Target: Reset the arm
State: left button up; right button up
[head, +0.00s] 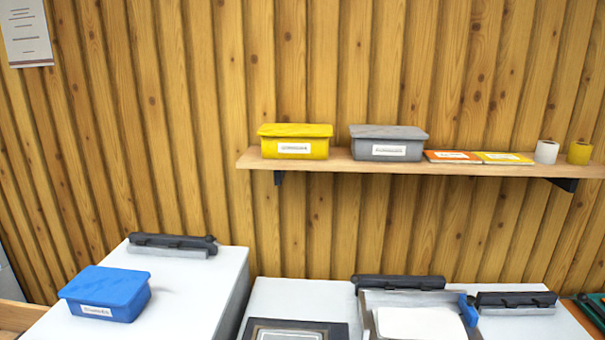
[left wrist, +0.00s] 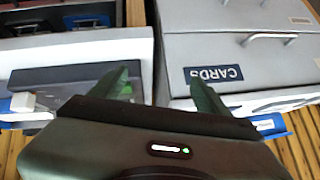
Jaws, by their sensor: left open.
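My left gripper (left wrist: 165,92) shows in the left wrist view, its two green fingers spread apart with nothing between them. Behind the fingers is a gap between a white-edged unit on the left and a grey cabinet (left wrist: 243,45) labelled CARDS on the right. The label appears upside down. Whether the fingers touch either one cannot be told. Neither arm shows in the head view, and my right gripper is in no view.
A blue lidded box (head: 108,292) sits on a white surface (head: 190,285) at left. A wall shelf (head: 345,165) bears a yellow box (head: 295,141), a grey box (head: 388,142), flat packs and rolls. Dark-barred devices (head: 398,283) stand at the lower right.

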pick_arm(q)
jog(key=s+d+f+g+h, duration=0.1)
jog(key=s+f+g, duration=0.35)
jog(key=s, duration=0.75)
notch_tip(320, 180, down, 25)
jog(key=g, duration=0.2)
jog(key=s+a+f, duration=0.2)
jog(key=s+f, duration=1.6)
jog(key=shift+s+a+g+b, duration=0.15)
jog(key=shift+a+g+b, duration=0.15)
jog(key=shift+g+b, duration=0.15)
